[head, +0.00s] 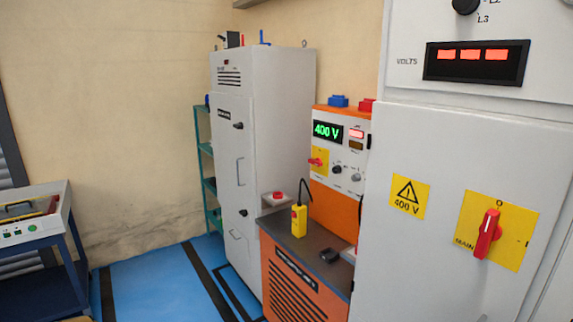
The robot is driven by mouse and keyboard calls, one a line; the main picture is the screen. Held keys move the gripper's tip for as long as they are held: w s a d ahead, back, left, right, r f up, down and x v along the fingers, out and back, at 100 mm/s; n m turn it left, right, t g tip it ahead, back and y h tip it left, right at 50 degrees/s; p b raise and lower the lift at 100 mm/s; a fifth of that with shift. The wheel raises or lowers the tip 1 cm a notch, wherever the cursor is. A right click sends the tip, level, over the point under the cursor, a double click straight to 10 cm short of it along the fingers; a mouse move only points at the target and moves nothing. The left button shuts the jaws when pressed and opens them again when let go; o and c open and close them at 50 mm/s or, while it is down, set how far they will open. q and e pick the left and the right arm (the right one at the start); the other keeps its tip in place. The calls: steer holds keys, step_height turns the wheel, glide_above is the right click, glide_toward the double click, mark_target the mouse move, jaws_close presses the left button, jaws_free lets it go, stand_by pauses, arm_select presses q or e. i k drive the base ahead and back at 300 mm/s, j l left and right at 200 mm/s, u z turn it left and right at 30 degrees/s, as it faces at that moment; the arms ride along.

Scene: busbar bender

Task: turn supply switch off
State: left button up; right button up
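A red rotary switch handle (487,234) sits on a yellow plate (516,226) marked MAIN on the front of the large grey cabinet (440,145) at the right. The handle stands close to upright, leaning slightly, with its upper end near a mark at the plate's top. A smaller red rotary switch (316,162) on a yellow plate is on the orange machine's panel, its handle lying roughly sideways. The pictures do not name either one as the supply switch. Neither of my grippers is in view.
The cabinet's VOLTS display (476,62) is lit red. The orange machine's display (327,130) reads 400 V. A yellow tester (299,220) stands on its dark top. A tall grey cabinet (232,110) stands behind; a blue cart (40,255) is at left. Blue floor (150,285) is open between.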

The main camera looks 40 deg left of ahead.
mark_target(318, 162)
steer(key=u, duration=1.3)
steer(key=z, duration=0.25)
steer(key=i+j+z, duration=0.3)
steer(key=i+z, duration=0.15)
steer(key=i+j+z, duration=0.45)
steer(key=k, duration=0.05)
